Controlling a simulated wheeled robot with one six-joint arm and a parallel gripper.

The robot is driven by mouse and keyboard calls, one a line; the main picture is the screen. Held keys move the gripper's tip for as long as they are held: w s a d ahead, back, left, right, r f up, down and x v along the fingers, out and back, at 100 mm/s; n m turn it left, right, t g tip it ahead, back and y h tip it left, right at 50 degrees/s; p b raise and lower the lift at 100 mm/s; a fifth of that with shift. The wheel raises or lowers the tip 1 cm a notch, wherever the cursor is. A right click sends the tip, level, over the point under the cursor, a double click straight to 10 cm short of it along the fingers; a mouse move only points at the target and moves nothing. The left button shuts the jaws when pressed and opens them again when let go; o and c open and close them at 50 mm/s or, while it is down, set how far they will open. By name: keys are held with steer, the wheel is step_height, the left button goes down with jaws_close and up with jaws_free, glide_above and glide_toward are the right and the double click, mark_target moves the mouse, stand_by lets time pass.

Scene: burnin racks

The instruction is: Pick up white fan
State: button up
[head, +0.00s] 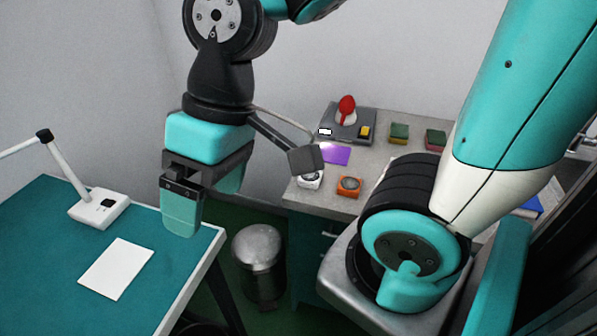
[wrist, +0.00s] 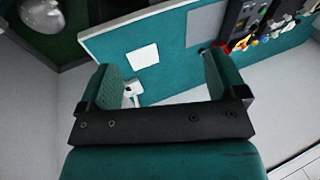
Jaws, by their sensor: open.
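The white fan (head: 311,182) is a small white square unit with a dark round centre. It sits near the front left of the grey counter in the head view, and the dark camera block on my arm partly covers its top. The white fan does not show in the wrist view.
An orange fan (head: 349,187) sits right of the white one. A metal bin (head: 259,255) stands below. The teal table (head: 48,220) holds paper and a lamp.

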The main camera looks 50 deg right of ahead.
steer(key=w+d+f+m+t+b, duration=0.1)
steer(key=w+d+f+m, duration=0.2)
steer(key=w+d+m, duration=0.45)
steer(key=w+d+f+m+t+b, duration=0.1)
steer(key=w+d+f+m, duration=0.25)
steer(key=d+m, duration=0.7)
steer(key=s+d+f+m+t+h, duration=0.15)
steer(key=d+f+m, duration=0.25)
steer(key=d+m, duration=0.55)
steer(key=s+d+f+m+t+h, duration=0.1)
steer(key=s+d+f+m, duration=0.25)
steer(key=d+m, duration=0.65)
steer(key=n, duration=0.1)
glide_above(310, 175)
steer(key=s, duration=0.3)
steer(key=shift+g, duration=0.25)
steer(key=f, duration=1)
steer(key=shift+d+f, duration=0.25)
steer(key=shift+f, duration=0.1)
steer(key=shift+w+d+p+x, duration=0.1)
steer(key=shift+p+x, duration=0.45)
steer(key=shift+x, duration=1)
steer(key=shift+w+d+p+x, duration=0.15)
steer(key=shift+p+x, duration=0.4)
steer(key=shift+x, duration=1)
steer(key=c, duration=1)
steer(key=shift+r, duration=0.1)
